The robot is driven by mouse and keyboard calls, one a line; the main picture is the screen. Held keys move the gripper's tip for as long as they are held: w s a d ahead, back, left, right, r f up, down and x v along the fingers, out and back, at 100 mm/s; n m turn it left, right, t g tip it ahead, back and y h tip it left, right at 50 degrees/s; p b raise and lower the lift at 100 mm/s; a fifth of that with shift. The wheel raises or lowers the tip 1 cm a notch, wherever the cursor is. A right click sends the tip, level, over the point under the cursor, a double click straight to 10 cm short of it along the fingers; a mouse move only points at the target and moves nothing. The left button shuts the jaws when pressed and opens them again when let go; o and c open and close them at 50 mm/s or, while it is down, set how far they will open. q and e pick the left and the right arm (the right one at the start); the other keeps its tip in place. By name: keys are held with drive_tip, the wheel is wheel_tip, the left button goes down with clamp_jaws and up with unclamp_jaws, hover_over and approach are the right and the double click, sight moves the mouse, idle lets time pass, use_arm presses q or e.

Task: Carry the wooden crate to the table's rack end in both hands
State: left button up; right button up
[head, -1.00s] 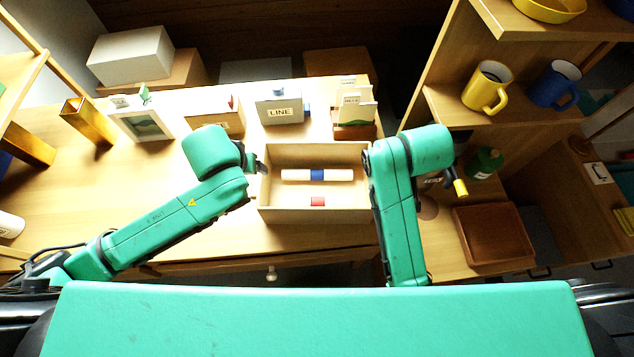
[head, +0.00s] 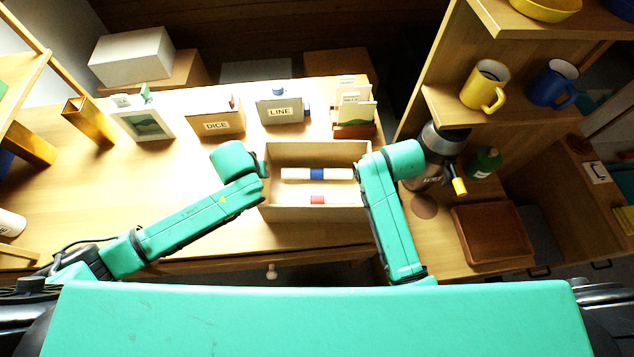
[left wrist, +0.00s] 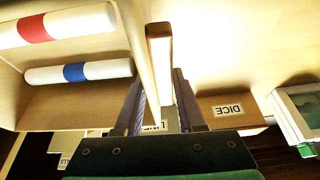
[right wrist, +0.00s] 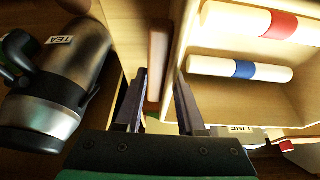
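The wooden crate (head: 317,212) stands on the table, an open box holding two pale rolls: one with a blue band (head: 318,174), one with a red band (head: 317,201). My left gripper (left wrist: 160,100) is at its left side, fingers open on either side of a brown strip (left wrist: 160,50) along the crate wall. My right gripper (right wrist: 160,100) is at its right side, likewise open around a brown strip (right wrist: 157,60). Small gaps seem to show beside both strips. In the head view the forearms largely hide the fingers.
Behind the crate stand a DICE box (head: 217,123), a LINE box (head: 280,111) and a card holder (head: 353,118). A picture frame (head: 145,124) and a brass-coloured tube (head: 88,120) are further left. The table's left part is mostly clear. A flask (head: 430,155) stands close on the right.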

use_arm(q)
clamp_jaws()
use_arm(e)
clamp_jaws()
idle(0.9)
